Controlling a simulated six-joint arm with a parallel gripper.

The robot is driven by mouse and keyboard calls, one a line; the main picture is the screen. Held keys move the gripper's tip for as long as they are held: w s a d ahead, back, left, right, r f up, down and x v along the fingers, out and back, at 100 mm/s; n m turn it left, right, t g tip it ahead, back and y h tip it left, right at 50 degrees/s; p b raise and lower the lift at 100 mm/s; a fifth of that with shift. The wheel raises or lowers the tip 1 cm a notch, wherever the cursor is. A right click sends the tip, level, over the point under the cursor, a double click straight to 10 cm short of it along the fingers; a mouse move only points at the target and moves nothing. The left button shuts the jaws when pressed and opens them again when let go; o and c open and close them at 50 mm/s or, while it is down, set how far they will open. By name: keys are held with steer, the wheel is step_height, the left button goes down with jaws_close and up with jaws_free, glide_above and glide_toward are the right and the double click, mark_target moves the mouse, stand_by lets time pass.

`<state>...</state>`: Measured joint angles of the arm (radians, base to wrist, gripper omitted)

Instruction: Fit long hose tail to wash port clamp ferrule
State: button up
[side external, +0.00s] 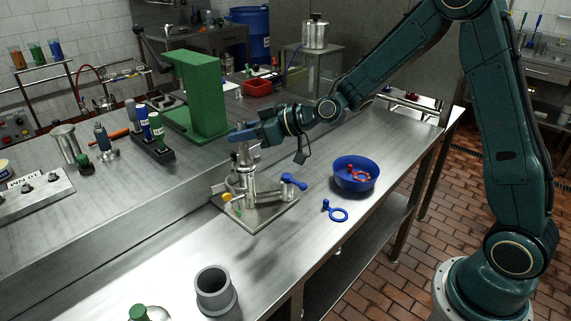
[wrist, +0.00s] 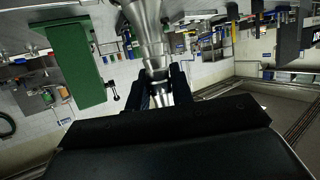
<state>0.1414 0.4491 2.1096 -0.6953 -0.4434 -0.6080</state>
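My gripper (side external: 243,136) is above the valve assembly in the side view, its fingers around a metal part. In the wrist view the fingers (wrist: 162,88) close on a shiny metal tube (wrist: 160,97), which appears to be the long hose tail. The tube lines up with a wider metal body (wrist: 145,28); I cannot tell whether they are seated together or which ferrule is the wash port. The steel valve assembly (side external: 238,192) stands upright on a square metal plate (side external: 262,215). It has a blue lever (side external: 293,181) and a yellow part (side external: 227,197).
A blue bowl (side external: 346,183) with red clamp-like parts stands at the right, with a blue ringed part (side external: 337,214) nearby. A green block stand (side external: 203,100) is behind. A grey cylinder (side external: 216,295) stands in front.

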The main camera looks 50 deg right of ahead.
steer(key=o, duration=0.4)
steer(key=shift+o, duration=0.2)
steer(key=shift+s, duration=0.1)
steer(key=v, duration=1.3)
steer(key=shift+s+d+r, duration=0.15)
steer(key=shift+s+d, duration=0.05)
steer(key=shift+s, duration=0.05)
steer(key=shift+a, duration=0.1)
steer(key=s+d+r+m+g+h, duration=0.1)
steer(key=s+m+g+h, duration=0.5)
steer(key=s, duration=1.9)
steer(key=shift+d+r+g+h, duration=0.3)
steer(key=shift+d+r+h, duration=0.05)
steer(key=shift+r+h, duration=0.2)
